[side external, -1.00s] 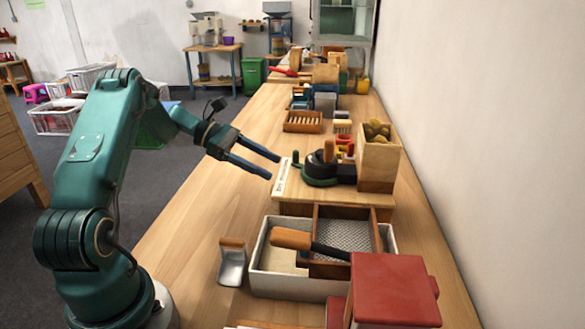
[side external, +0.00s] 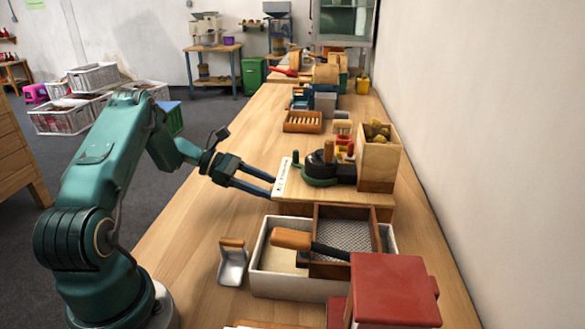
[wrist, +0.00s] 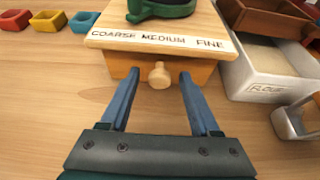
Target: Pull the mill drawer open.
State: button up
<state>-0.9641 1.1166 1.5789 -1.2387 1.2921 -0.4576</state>
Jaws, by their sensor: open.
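The mill (side external: 330,170) stands on a wooden base on the bench, with a dark and green grinding part on top. In the wrist view, its drawer front (wrist: 190,71) sits under the board lettered COARSE MEDIUM FINE and looks shut. A round wooden knob (wrist: 159,76) sticks out from the middle of the drawer. My gripper (wrist: 156,77) is open and low in front of the drawer, with one blue finger on each side of the knob. Neither finger visibly touches the knob. In the side view, my gripper (side external: 272,186) reaches the left edge of the mill base.
A white flour tray (wrist: 265,75) stands to the right of the mill in the wrist view, with a metal scoop (wrist: 297,118) beside it. Red, yellow and blue small bins (wrist: 48,21) lie to the left. The bench in front of the drawer is clear.

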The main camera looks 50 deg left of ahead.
grip_shut()
dwell(1.3)
